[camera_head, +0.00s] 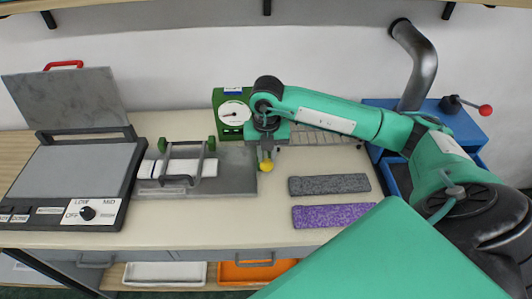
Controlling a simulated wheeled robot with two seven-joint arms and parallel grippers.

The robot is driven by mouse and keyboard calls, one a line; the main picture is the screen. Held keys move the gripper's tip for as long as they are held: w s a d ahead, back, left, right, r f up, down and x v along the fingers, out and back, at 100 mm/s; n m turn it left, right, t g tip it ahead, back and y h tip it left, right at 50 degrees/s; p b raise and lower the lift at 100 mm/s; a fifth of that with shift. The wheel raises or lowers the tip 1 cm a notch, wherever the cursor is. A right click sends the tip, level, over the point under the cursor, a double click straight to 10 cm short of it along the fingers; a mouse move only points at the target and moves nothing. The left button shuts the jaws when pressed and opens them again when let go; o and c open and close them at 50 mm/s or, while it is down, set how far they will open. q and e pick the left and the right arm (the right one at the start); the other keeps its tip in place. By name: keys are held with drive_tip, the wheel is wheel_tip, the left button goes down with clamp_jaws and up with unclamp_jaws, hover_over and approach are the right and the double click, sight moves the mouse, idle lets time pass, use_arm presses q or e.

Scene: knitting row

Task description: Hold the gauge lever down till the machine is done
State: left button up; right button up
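The green gauge machine (221,99) with a white round dial stands at the back middle of the table. Its dial shows a dark needle. A yellow ball knob (266,166), which looks like the lever's end, sits just in front of it, low near the table. My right gripper (267,151) points down right above the yellow knob, close to or touching it. Its fingers look small and near each other, and I cannot tell whether they are shut or pressing. My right arm partly covers the machine's right side. My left gripper is not in view.
A grey strip (330,184) and a purple strip (333,215) lie right of the knob. A clamp frame with green knobs (211,143) stands left of it. An open flat press (80,172) is at far left. A blue machine (465,125) with a red-knobbed lever is at right.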

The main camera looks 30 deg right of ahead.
sight(267, 162)
drive_tip(key=shift+f+b, duration=0.35)
drive_tip(key=shift+f, duration=0.25)
drive_tip(key=shift+s+a+f+b, duration=0.1)
drive_tip(key=shift+s+f+b, duration=0.05)
drive_tip(key=shift+f+b, duration=0.8)
drive_tip(key=shift+s+f+b, duration=0.1)
drive_tip(key=shift+f+b, duration=0.6)
drive_tip(key=shift+f, duration=0.35)
idle(0.7)
wheel_tip(267, 162, up, 13)
drive_tip(key=p, duration=0.7)
idle(0.6)
idle(0.5)
